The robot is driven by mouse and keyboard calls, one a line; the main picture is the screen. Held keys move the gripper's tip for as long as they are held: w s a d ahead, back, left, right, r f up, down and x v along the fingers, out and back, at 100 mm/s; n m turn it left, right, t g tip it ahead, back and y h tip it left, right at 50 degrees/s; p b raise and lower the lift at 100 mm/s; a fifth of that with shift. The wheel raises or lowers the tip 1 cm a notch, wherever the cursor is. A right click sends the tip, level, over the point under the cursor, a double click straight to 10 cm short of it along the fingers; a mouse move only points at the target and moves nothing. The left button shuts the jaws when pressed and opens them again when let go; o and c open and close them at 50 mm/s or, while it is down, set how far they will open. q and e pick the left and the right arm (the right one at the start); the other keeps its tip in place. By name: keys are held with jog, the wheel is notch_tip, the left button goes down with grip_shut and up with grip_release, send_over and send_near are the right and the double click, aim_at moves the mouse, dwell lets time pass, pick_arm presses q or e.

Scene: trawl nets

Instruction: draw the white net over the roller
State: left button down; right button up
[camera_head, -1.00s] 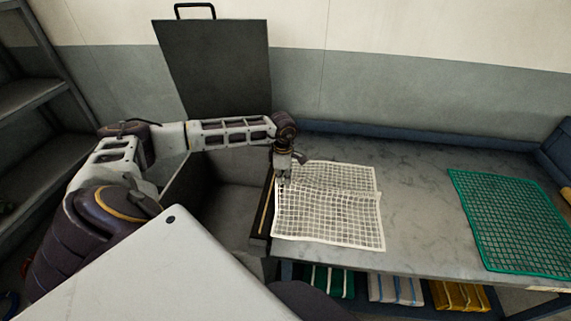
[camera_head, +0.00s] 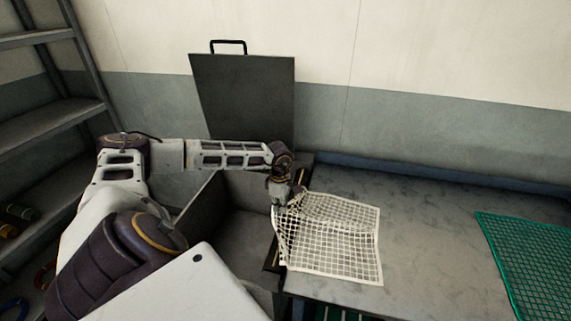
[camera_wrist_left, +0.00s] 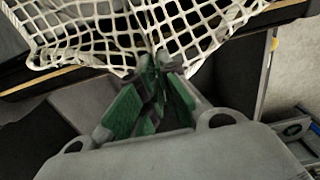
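The white net (camera_head: 335,245) lies on the left end of the grey table in the head view. Its left edge is gathered up and reaches past the table's left edge. My left gripper (camera_head: 281,205) is at that edge; in the left wrist view its green-padded fingers (camera_wrist_left: 155,90) are shut on the bunched net (camera_wrist_left: 95,35). A dark bar with a yellowish strip (camera_head: 301,178), apparently the roller, runs along the table's left edge, partly under the net. It also shows in the left wrist view (camera_wrist_left: 62,76). My right gripper is not in view.
A dark open-topped bin (camera_head: 235,225) stands left of the table, with an upright lid (camera_head: 245,100) behind it. A green net (camera_head: 530,260) lies to the right. The table (camera_head: 430,225) is bare between the nets. A metal shelf (camera_head: 50,120) stands far left.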

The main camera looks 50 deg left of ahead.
pick_arm(q)
jog(key=shift+a, duration=0.15)
jog(key=s+a, duration=0.4)
jog(key=a, duration=0.3)
jog(key=shift+s, duration=0.25)
dwell(0.6)
dwell(0.4)
